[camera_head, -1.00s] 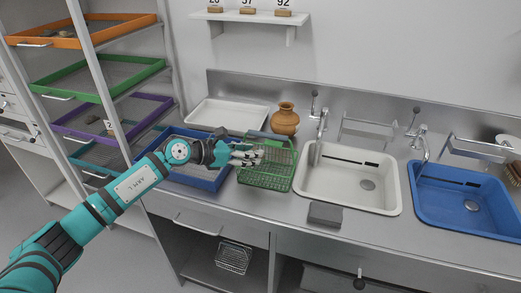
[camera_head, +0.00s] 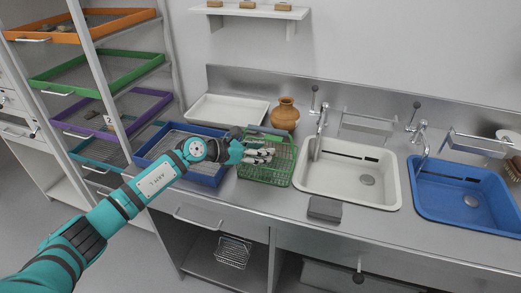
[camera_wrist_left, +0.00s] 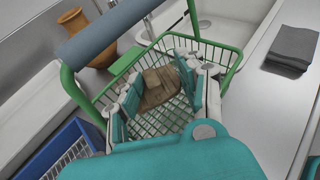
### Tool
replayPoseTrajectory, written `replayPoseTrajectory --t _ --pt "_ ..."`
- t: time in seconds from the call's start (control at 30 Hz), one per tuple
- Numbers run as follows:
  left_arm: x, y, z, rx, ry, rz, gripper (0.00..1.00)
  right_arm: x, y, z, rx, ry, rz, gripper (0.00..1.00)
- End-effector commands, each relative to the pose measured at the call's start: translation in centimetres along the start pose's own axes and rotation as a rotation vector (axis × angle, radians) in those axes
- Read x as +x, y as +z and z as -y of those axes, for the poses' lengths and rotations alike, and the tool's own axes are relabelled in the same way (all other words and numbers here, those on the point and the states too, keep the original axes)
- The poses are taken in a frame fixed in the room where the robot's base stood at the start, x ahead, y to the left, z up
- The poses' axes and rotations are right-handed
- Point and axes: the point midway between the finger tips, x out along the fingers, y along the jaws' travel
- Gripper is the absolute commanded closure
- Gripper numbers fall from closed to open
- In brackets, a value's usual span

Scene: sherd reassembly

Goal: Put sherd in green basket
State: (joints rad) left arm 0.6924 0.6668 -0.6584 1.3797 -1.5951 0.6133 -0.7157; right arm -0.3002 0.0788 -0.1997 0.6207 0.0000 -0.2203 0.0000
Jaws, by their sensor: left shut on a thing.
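My left gripper (camera_head: 262,156) is over the green basket (camera_head: 283,177) on the steel counter. In the left wrist view, its fingers (camera_wrist_left: 160,88) are closed on a brown sherd (camera_wrist_left: 157,88), with the green basket (camera_wrist_left: 236,52) around and below it. The sherd appears to be within the basket's rim; I cannot tell whether it touches the mesh bottom. In the head view the fingers hide the sherd. My right gripper is in neither view.
The blue tray (camera_head: 228,168) stands left of the basket and the white sink (camera_head: 386,203) right of it. A brown pot (camera_head: 285,115) and white tray (camera_head: 195,112) stand behind. The basket's handle (camera_wrist_left: 106,28) is raised.

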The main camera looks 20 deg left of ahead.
Motion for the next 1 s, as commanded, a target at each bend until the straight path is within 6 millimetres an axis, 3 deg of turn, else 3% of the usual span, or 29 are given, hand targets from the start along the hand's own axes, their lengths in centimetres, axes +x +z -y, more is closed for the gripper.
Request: replayPoseTrajectory --t 0.13,0.17,0.23,0.5,0.67,0.7,1.0 --pt "0.0 -0.1 0.0 0.000 0.001 0.001 0.93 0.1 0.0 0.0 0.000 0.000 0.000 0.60" --pt "0.0 -0.1 0.0 0.000 0.000 0.000 0.57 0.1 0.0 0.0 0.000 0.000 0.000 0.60" --pt "0.0 -0.1 0.0 0.000 0.000 0.000 0.50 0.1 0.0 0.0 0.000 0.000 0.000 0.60" --pt "0.0 0.0 0.0 0.000 0.000 0.000 0.50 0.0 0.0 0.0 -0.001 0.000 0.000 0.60" --pt "-0.7 1.7 0.0 0.000 0.001 0.001 0.50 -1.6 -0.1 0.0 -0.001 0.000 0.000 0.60" --pt "-1.3 0.8 -0.1 0.001 0.003 -0.002 0.50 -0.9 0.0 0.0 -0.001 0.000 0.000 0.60" --pt "-8.0 0.6 -0.1 0.003 0.003 -0.003 0.50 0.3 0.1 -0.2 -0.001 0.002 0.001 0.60"
